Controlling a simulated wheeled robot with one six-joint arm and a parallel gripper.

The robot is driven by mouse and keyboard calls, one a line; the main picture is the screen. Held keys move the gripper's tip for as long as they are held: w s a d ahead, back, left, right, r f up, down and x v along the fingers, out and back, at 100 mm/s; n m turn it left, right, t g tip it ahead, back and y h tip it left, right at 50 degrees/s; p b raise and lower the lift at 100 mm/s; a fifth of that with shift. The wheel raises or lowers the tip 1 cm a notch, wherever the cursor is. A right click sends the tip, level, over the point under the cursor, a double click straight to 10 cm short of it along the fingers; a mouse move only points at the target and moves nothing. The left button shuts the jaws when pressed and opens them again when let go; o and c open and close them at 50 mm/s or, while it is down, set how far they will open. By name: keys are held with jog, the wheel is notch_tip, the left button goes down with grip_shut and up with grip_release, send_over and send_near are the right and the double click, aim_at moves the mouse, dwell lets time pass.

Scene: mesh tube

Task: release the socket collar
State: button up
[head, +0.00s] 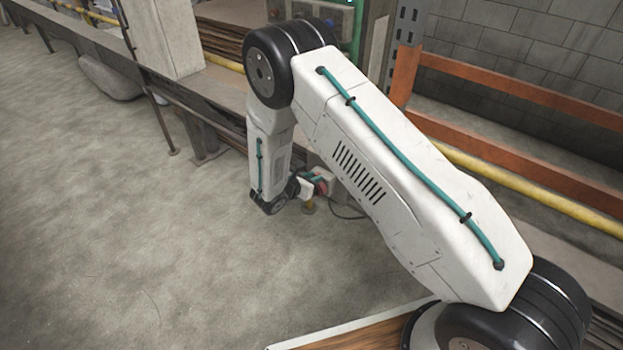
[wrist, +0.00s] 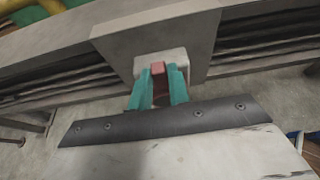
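In the wrist view, a small red piece, which I take for the socket collar (wrist: 158,68), stands in front of a pale square plate (wrist: 145,62) on a grey block. The two teal fingers of my gripper (wrist: 160,78) flank it, with their tips close against its sides. The gripper looks shut on it, and no clear gap shows. A dark reddish part is visible between the fingers, behind the tips. In the head view my gripper (head: 314,183) is small and partly hidden by the arm, low beside the bench, with a bit of red at its tip.
A grey block (wrist: 190,35) stands out from a rail with dark layered material. In the head view a yellow pipe (head: 535,182) and orange rails (head: 530,88) run along the wall side. A dark cable (head: 345,214) lies near the gripper. Concrete floor (head: 110,230) is open at left.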

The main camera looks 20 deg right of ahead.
jog(key=o, duration=0.3)
jog(key=shift+d, duration=0.15)
jog(key=v, duration=0.8)
jog(key=shift+w, duration=0.1)
